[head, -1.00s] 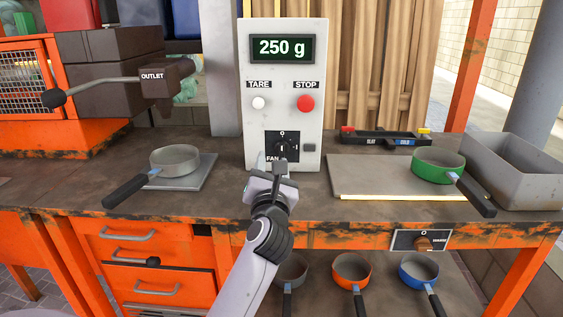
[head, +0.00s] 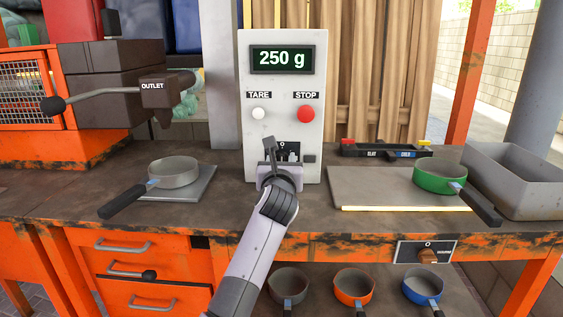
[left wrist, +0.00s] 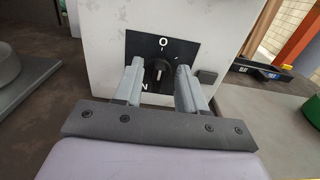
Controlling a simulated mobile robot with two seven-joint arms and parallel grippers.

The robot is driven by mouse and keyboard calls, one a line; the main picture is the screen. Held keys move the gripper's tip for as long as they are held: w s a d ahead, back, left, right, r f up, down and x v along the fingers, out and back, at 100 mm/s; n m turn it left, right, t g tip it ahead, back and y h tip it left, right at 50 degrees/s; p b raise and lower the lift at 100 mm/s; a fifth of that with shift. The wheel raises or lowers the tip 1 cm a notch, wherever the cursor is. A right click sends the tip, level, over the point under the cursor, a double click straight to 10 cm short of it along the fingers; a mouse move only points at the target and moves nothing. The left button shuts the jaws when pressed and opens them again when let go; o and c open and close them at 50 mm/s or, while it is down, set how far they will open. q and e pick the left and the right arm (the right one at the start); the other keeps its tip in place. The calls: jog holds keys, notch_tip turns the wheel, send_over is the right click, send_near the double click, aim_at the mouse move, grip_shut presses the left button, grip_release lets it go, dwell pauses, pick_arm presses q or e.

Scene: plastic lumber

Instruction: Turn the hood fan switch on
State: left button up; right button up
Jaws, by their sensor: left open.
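The fan switch is a dark rotary knob on a black square plate, low on the front of the white control box. In the head view the switch plate (head: 283,145) is mostly hidden by my left gripper (head: 280,152). In the left wrist view the knob (left wrist: 157,72) stands roughly upright, toward the "O" mark. The open fingers of my left gripper (left wrist: 160,78) lie on either side of the knob. I cannot tell whether they touch it. My right gripper is not in view.
The control box (head: 246,110) has a "250 g" display, a white TARE button (head: 259,113) and a red STOP button (head: 306,115). A grey pan (head: 174,172) stands left, a green pan (head: 440,176) right. A lever (head: 100,92) sticks out at left.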

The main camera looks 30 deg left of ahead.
pick_arm(q)
jog(key=shift+w+a, duration=0.15)
jog(key=shift+w, duration=0.05)
grip_shut()
